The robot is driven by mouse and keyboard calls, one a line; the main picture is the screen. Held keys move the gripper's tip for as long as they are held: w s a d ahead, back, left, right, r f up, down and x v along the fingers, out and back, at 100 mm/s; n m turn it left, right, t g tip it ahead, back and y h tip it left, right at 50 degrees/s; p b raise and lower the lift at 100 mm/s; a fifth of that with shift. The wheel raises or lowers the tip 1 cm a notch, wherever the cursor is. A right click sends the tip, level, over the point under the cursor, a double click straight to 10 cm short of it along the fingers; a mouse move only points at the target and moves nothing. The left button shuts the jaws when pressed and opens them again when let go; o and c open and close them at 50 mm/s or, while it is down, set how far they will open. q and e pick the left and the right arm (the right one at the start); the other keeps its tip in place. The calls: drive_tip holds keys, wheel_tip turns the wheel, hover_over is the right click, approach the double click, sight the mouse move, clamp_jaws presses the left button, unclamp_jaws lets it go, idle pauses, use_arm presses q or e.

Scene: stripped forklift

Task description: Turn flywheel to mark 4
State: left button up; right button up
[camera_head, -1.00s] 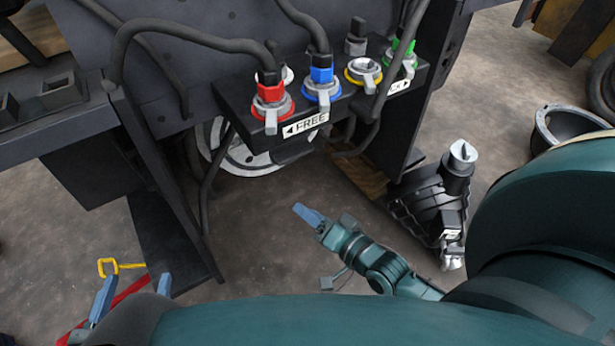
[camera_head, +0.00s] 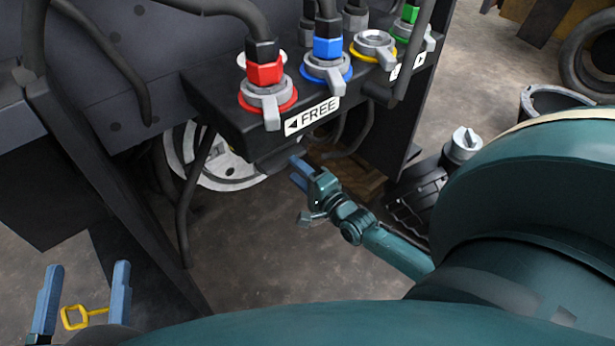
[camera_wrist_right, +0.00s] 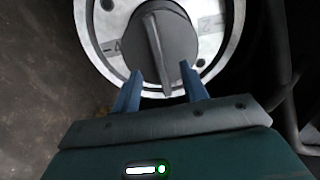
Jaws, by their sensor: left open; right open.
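The flywheel (camera_head: 228,168) is a pale metal disc under the black connector block, partly hidden by the block and hoses. In the right wrist view the flywheel (camera_wrist_right: 108,40) has a dark round hub with a raised grip bar (camera_wrist_right: 157,50). A dark mark shows left of the hub, but I cannot read it clearly. My right gripper (camera_wrist_right: 160,90) is open, its two blue fingers on either side of the bar's lower end; contact is unclear. In the head view my right gripper (camera_head: 298,172) is just right of the flywheel. My left gripper (camera_head: 84,290) is open at lower left.
The connector block (camera_head: 225,112) carries red, blue, yellow and green couplings and a "FREE" label (camera_head: 312,116). Hoses hang near the flywheel. A yellow hooked piece (camera_head: 76,317) shows between my left fingers. A black part with a grey cap (camera_head: 462,145) stands at right.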

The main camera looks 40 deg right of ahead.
sight(283, 157)
drive_tip(key=w, duration=0.2)
drive_tip(key=w+b, duration=0.1)
drive_tip(key=w, duration=0.2)
drive_tip(key=shift+a, duration=0.2)
drive_tip(key=shift+w+b, duration=0.2)
drive_tip(key=shift+b, duration=0.1)
drive_tip(key=shift+w+r, duration=0.2)
drive_tip(key=shift+w, duration=0.05)
use_arm(q)
drive_tip(key=r, duration=0.1)
drive_tip(key=r+m+t+h, duration=0.1)
drive_tip(key=shift+w+a+r+m+h, duration=0.1)
drive_tip(key=shift+w+r+m+h, duration=0.2)
use_arm(e)
drive_tip(key=shift+c, duration=0.4)
use_arm(q)
drive_tip(key=shift+f, duration=0.1)
use_arm(e)
drive_tip(key=shift+w, duration=0.1)
clamp_jaws()
drive_tip(key=shift+f, duration=0.1)
